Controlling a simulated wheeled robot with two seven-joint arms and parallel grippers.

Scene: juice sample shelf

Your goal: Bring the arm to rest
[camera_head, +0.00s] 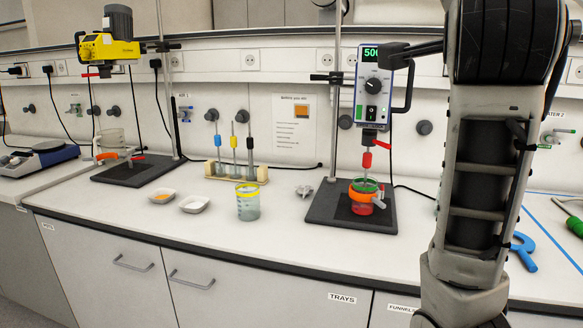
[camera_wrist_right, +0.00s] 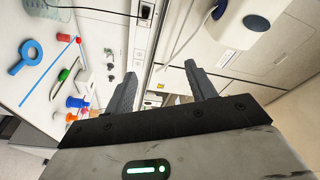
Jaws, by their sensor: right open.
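My right arm (camera_head: 480,170) stands upright at the right of the head view, in front of the bench. Its gripper is not seen in the head view. In the right wrist view my right gripper (camera_wrist_right: 160,72) is open, with its two dark fingers apart and nothing between them. The fingers point past the bench edge towards the wall and cabinet fronts, clear of the items on the bench. My left arm and gripper are in neither view.
The bench carries a stirrer stand (camera_head: 370,95) above a red-filled beaker, a blue-tinted beaker (camera_head: 248,205), two small dishes (camera_head: 194,204) and a yellow stirrer (camera_head: 107,48). A blue ring-shaped tool (camera_wrist_right: 24,58) and coloured pieces lie near my right gripper.

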